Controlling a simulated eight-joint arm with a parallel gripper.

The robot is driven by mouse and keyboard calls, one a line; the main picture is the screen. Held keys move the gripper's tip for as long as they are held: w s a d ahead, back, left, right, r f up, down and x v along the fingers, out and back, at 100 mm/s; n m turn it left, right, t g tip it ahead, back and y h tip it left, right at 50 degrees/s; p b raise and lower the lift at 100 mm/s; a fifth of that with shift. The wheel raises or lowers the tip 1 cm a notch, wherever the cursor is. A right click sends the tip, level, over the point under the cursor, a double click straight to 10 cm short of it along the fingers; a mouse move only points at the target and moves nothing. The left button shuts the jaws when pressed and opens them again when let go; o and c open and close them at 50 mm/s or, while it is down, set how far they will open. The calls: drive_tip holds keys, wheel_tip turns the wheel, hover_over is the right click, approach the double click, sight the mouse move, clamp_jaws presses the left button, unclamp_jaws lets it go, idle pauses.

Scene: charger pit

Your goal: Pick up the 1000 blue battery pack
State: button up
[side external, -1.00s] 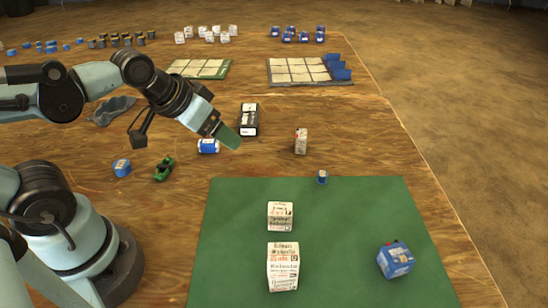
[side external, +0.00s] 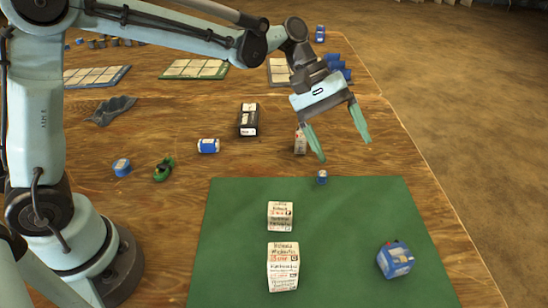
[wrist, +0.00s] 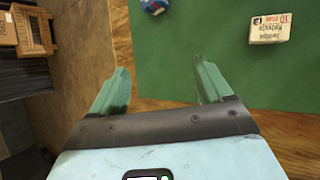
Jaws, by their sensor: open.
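A blue battery pack (side external: 396,260) with a pale label and a red mark on top sits near the right edge of the green mat (side external: 350,230). A blue pack is cut off at the top of the wrist view (wrist: 154,5). A small blue one (side external: 322,177) stands at the mat's far edge. Two more blue packs (side external: 208,146) (side external: 121,167) are on the wood to the left. I cannot read which is marked 1000. My gripper (side external: 343,148) is open and empty, above the table by the mat's far edge. Its fingers also show in the wrist view (wrist: 160,75).
Two white printed blocks, a smaller one (side external: 280,216) and a larger one (side external: 283,267), stand on the mat. A white pack (side external: 300,142) is partly behind my left finger. The mat's right part is mostly clear.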

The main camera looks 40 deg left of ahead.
drive_tip(key=w+d+f+n+g+h, duration=0.2)
drive_tip(key=d+f+g, duration=0.2)
drive_tip(key=d, duration=0.3)
drive_tip(key=n+g+h, duration=0.1)
drive_tip(key=g, duration=0.2)
approach(398, 251)
drive_tip(key=shift+f, duration=0.15)
drive_tip(key=x, duration=1.2)
drive_tip(key=shift+s+d, duration=0.1)
drive_tip(key=shift+d, duration=0.05)
drive_tip(key=shift+c, duration=0.2)
drive_tip(key=shift+h, duration=0.3)
drive_tip(key=c, duration=1.2)
